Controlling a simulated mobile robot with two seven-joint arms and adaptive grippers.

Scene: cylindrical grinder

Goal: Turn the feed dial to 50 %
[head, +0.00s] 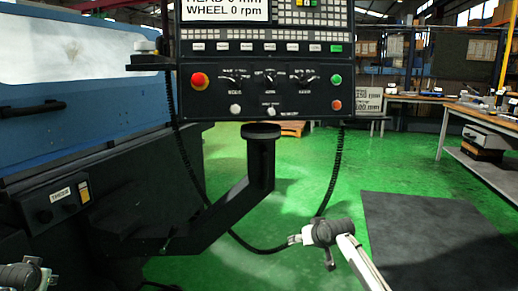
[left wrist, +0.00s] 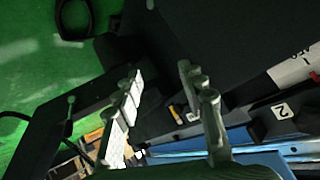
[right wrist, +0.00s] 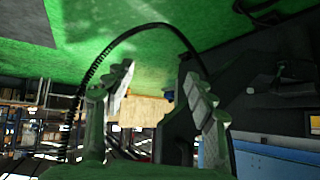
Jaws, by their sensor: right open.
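The control panel (head: 262,98) hangs at the top centre of the head view. It carries three dark dials in a row: a left dial (head: 235,77), a middle dial (head: 269,77) and a right dial (head: 303,77). Their labels are too small to read, so I cannot tell which is the feed dial or its setting. My right gripper (head: 296,239) is below the panel, apart from it; in the right wrist view (right wrist: 160,82) its fingers are spread with nothing between them. My left gripper (left wrist: 158,84) has its fingers apart and empty; its arm shows at the head view's lower left corner.
A red stop button (head: 199,80) sits left of the dials, with green (head: 336,79) and orange (head: 336,104) buttons at right. A black support arm (head: 235,195) and a hanging coiled cable (head: 334,172) are below. The blue machine (head: 80,85) stands left; a workbench (head: 490,125) stands right.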

